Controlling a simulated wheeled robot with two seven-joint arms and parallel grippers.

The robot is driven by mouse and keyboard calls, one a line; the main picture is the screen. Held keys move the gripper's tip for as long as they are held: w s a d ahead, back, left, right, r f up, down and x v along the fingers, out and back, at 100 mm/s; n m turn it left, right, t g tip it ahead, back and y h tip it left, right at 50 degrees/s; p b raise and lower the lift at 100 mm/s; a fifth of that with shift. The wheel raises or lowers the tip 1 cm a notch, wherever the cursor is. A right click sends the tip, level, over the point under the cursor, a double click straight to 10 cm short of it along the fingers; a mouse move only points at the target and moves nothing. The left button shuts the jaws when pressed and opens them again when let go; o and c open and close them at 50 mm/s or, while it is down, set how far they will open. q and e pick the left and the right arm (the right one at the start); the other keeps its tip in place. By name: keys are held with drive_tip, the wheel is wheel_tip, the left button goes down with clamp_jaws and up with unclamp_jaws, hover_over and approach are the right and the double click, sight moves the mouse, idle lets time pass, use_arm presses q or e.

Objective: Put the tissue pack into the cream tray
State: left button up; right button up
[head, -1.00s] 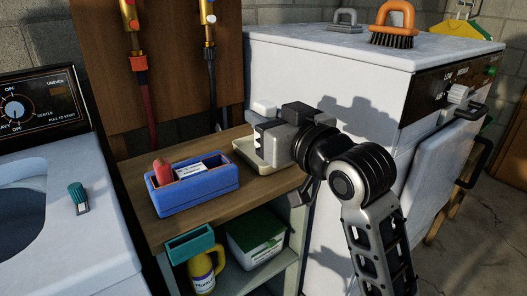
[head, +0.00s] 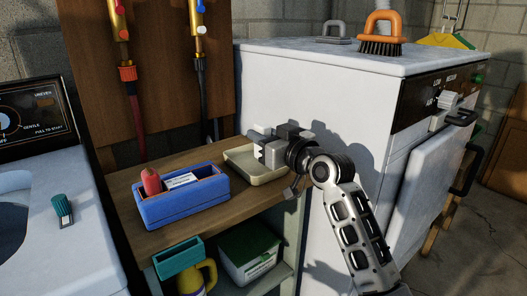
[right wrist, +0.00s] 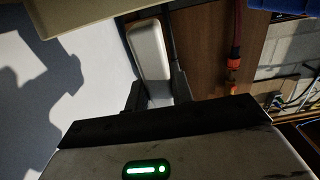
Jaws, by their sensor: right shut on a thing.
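My right gripper (head: 262,146) is shut on a white, rounded pack, which I take to be the tissue pack (right wrist: 149,52). In the head view only a small pale part of the pack (head: 261,130) shows past the jaws. The cream tray (head: 255,180) lies on the wooden shelf top, to the right of a blue caddy. The gripper and pack appear over the tray's back right part in the head view; their height above it is hard to tell. A beige edge of the tray (right wrist: 65,18) shows at the upper left of the right wrist view. My left gripper is not in view.
The blue caddy (head: 185,207) holds a red item (head: 151,182) and a white labelled item (head: 183,181). A white appliance (head: 310,100) stands close on the right of the shelf. Red (head: 137,105) and black hoses hang behind. A washer stands at left.

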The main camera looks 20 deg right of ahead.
drive_tip(key=shift+w+d+f, duration=0.1)
drive_tip(key=shift+w+f, duration=0.05)
drive_tip(key=shift+f, duration=1.6)
drive_tip(key=shift+f, duration=0.1)
drive_tip(key=o, duration=1)
